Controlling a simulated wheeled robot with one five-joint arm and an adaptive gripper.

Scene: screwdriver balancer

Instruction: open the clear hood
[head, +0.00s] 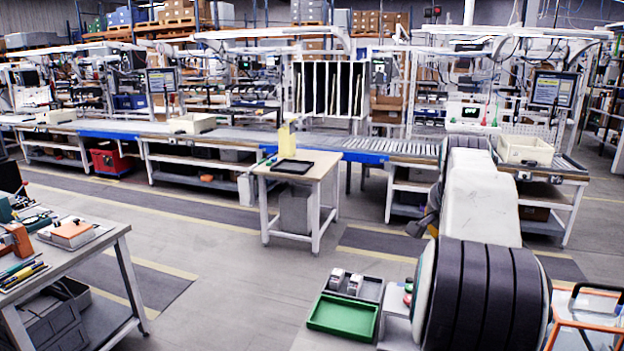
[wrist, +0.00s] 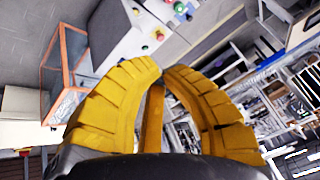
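The clear hood (wrist: 72,62) is a see-through box with an orange frame at the left of the wrist view. It looks down. In the head view, part of an orange frame with a black handle (head: 598,290) shows at the lower right edge, cut off by the picture.
A light panel with coloured buttons (wrist: 146,36) lies beyond my fingertips. A green tray (head: 342,315) stands left of my arm. A small wooden table (head: 318,172) stands ahead, and a workbench with tools (head: 75,250) is at left. The floor between them is clear.

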